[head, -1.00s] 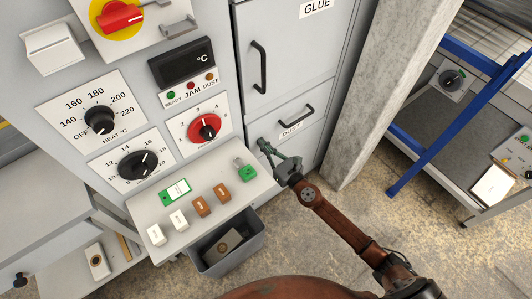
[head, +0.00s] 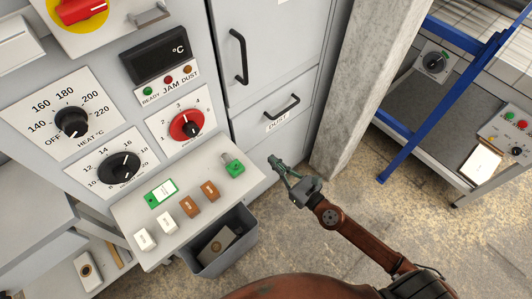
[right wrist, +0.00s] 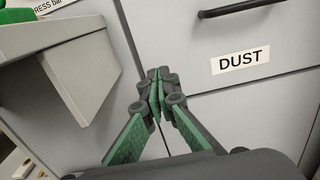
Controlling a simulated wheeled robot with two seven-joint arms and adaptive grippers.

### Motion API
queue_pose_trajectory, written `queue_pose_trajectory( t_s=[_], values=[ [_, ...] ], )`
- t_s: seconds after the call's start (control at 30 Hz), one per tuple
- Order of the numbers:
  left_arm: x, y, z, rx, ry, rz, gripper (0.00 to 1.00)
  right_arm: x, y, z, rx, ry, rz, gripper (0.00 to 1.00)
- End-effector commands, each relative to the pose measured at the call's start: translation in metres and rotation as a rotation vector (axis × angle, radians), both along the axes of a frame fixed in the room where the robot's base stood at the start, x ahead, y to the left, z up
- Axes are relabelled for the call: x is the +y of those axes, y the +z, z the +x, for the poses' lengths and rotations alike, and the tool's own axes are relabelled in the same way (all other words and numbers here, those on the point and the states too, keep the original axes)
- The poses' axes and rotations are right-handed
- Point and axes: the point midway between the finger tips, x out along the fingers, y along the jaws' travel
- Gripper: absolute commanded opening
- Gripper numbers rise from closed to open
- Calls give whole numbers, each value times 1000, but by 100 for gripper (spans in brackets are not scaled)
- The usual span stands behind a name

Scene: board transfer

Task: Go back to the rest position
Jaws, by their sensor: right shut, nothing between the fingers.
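My right gripper (head: 277,165) is shut and empty. It hangs in the air in front of the grey machine, just right of the sloped control shelf (head: 140,222) and below the DUST drawer (head: 262,128). In the right wrist view its green fingers (right wrist: 158,85) meet at the tips, with the DUST label (right wrist: 240,61) to their right and the shelf's edge to their left. The fingers appear apart from the shelf and the drawer. My left gripper is not in view.
A concrete pillar (head: 355,90) and a blue-framed bench (head: 405,130) stand to the right. Floor between them is open.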

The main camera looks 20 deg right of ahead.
Motion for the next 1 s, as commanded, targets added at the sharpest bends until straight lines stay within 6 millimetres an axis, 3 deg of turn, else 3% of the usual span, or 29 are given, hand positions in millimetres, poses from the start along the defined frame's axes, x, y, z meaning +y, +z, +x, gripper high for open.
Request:
queue_pose_trajectory(
  t_s=[0.43, 0.57, 0.67, 0.8, 0.9, 1.0],
  values=[
    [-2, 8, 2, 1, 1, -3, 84, -6, -1, -8, 7, -13, 25, 0],
    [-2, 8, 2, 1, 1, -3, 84, -35, -14, -12, 77, -123, 252, 0],
    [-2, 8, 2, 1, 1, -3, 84, -83, -47, -24, 174, -309, 591, 0],
    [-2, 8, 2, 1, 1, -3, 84, -144, -119, -62, 294, -616, 1052, 0],
    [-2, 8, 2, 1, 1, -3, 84, -171, -175, -101, 355, -831, 1321, 0],
    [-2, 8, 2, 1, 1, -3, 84, -184, -229, -148, 399, -1052, 1554, 0]
  ],
)
